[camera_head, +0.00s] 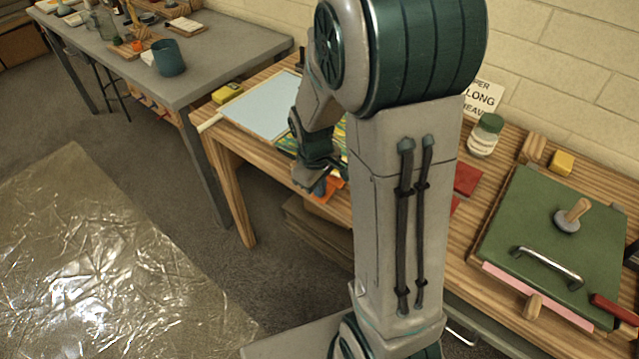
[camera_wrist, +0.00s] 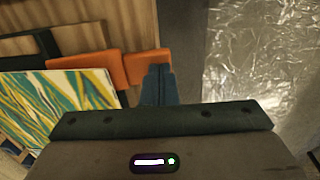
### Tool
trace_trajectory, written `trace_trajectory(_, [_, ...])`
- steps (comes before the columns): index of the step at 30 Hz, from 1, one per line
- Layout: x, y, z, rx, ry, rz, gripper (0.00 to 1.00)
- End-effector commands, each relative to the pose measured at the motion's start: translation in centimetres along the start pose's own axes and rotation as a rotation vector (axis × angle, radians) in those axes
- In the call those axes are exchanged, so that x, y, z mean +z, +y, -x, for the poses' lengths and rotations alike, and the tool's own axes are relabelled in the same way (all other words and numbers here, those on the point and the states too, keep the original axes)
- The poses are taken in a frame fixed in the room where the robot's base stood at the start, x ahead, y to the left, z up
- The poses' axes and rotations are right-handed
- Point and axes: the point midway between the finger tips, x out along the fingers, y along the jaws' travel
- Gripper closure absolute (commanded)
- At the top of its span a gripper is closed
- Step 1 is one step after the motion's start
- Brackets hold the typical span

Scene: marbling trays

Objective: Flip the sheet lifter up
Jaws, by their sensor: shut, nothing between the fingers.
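A marbled yellow, green and white panel (camera_wrist: 60,108) lies at the left of the wrist view; part of it shows in the head view (camera_head: 286,144), behind my arm. Orange pieces (camera_wrist: 95,68) run along its edge and reach to near my fingers; in the head view an orange part (camera_head: 325,190) shows at the table's front edge. I cannot tell for sure which part is the sheet lifter. My gripper (camera_wrist: 158,72) is shut and empty, pointing down by the end of the orange pieces. I cannot tell whether it touches them. It also shows in the head view (camera_head: 321,186).
A pale blue tray (camera_head: 243,117) lies behind the panel, with a yellow block (camera_head: 228,92) near it. A green press board (camera_head: 520,220) with a metal handle and a jar (camera_head: 486,136) stand at the right. Crinkled shiny sheeting (camera_head: 90,260) covers floor at left.

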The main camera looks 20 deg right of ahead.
Motion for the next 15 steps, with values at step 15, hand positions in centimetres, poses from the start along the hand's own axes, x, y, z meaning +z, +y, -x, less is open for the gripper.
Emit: trace_trajectory(15, [0.0, 0.1, 1.4, 0.000, 0.000, 0.001, 1.00])
